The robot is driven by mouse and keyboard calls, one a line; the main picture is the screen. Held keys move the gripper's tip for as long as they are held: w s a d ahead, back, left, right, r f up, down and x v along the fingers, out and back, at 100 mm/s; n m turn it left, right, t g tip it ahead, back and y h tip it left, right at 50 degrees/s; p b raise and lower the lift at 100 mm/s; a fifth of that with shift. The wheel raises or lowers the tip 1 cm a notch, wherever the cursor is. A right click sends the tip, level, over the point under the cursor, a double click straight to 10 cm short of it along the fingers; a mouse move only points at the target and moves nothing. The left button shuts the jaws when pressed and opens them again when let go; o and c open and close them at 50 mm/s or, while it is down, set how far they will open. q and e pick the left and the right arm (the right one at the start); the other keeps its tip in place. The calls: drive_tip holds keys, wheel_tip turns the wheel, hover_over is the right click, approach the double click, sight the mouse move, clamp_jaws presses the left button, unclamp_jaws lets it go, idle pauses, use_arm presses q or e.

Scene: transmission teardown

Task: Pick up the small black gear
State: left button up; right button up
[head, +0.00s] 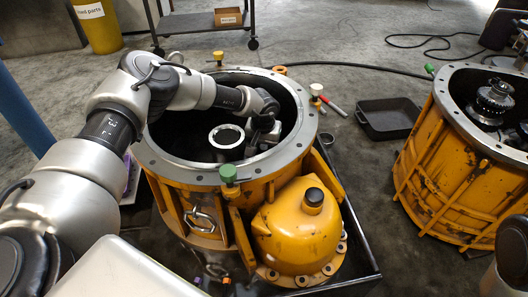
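My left arm comes in from the left and reaches over the rim of the orange transmission housing (140,149). My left gripper (260,141) is down inside the housing, right of an upright metal tube with a ring-shaped top (227,137). The gripper is small and dark here, so I cannot tell whether its fingers are open or shut or touch anything. I cannot make out a small black gear inside the housing; the interior is dark and partly hidden by my arm. My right gripper is out of view.
A second orange housing (437,172) with a gear shaft (493,101) stands at the right. A black tray (388,118) lies on the floor between the housings. A cart (200,23) and a yellow bin (99,28) stand at the back. A cable (350,65) crosses the floor.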

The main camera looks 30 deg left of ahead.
use_arm(q)
clamp_jaws()
drive_tip(key=shift+r, duration=0.15)
